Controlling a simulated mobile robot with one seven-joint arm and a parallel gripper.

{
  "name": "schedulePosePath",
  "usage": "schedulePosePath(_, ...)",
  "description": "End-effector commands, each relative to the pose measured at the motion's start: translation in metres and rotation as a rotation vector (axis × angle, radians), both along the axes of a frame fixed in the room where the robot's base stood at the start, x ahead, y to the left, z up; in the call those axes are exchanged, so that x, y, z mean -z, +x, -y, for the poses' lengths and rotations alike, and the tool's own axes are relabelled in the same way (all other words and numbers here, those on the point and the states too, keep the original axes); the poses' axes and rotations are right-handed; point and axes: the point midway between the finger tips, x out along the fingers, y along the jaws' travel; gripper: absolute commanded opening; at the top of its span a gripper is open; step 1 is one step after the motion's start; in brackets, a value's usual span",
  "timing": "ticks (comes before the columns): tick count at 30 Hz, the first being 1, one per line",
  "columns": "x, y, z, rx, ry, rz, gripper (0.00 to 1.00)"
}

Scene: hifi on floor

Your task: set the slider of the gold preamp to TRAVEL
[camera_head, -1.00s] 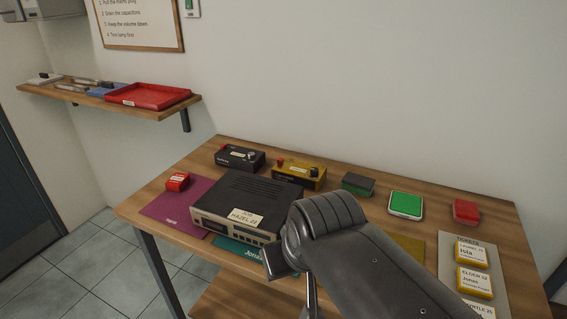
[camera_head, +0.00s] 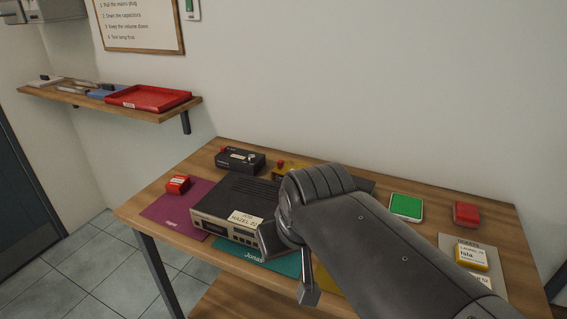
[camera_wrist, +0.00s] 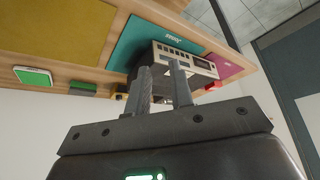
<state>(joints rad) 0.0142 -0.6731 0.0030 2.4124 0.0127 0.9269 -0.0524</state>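The gold preamp (camera_head: 279,174) stands at the back of the bench, beside a black preamp. My arm covers most of it in the head view. Its left end and a red knob show; its slider and any TRAVEL mark are hidden. A small yellow patch at the left of the fingers in the wrist view may be part of it. My gripper (camera_wrist: 163,82) is in front of the hifi unit, its two fingers apart with nothing seen between them. In the head view, my arm hides the fingers.
The black hifi unit (camera_head: 243,195) with a paper label stands before the preamps. The black preamp (camera_head: 240,159) is at back left. A red box (camera_head: 178,184), a green-topped block (camera_head: 405,206) and another red block (camera_head: 466,214) stand around. A ticket board (camera_head: 447,243) lies at right.

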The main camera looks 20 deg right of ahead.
Motion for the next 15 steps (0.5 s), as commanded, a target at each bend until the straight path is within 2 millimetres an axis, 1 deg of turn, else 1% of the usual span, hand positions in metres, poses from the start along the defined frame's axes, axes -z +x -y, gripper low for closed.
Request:
schedulePosePath(1,-0.008,0.012,0.001,-0.01,-0.004,-0.007,0.16)
schedulePosePath(7,-0.041,0.061,0.004,-0.073,-0.027,-0.036,0.0)
schedulePosePath(15,-0.072,0.131,0.012,-0.164,-0.048,-0.072,0.0)
